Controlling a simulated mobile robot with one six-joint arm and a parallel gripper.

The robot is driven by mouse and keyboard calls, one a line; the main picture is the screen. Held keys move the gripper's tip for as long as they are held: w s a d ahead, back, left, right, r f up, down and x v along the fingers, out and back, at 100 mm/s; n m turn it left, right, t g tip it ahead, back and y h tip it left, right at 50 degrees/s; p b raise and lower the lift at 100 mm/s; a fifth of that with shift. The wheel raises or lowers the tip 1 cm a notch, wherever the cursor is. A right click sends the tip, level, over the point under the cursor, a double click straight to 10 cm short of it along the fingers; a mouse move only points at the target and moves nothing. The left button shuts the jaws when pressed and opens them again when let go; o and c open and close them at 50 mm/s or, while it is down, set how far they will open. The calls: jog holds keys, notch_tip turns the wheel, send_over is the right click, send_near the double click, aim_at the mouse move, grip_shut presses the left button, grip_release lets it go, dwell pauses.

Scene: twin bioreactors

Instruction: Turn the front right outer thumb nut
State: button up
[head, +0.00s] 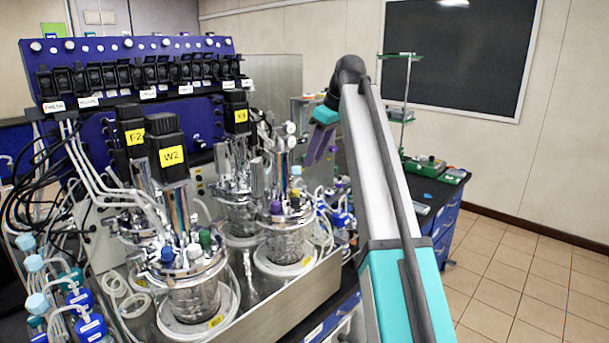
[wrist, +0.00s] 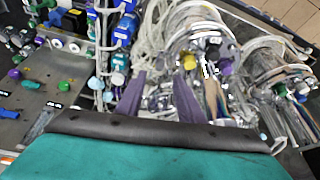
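The bioreactor vessels stand in a metal tray in the head view. A front vessel (head: 195,298) has a steel head plate and a motor labelled W2. The thumb nuts are too small to tell apart, so I cannot pick out the front right outer one. My gripper (head: 315,153) hangs above and right of the right vessel. In the wrist view its purple fingers (wrist: 158,80) are apart, with nothing clearly held between them.
A blue pump rack (head: 135,75) stands behind the vessels. Loose tubing and blue-capped bottles (head: 85,300) crowd the left. A green stand (head: 403,115) is on the dark bench at right. The tiled floor (head: 520,285) at right is clear.

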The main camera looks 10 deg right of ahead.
aim_at(303, 182)
jog(key=shift+p+x, duration=1.2)
jog(key=shift+x, duration=3.15)
grip_shut()
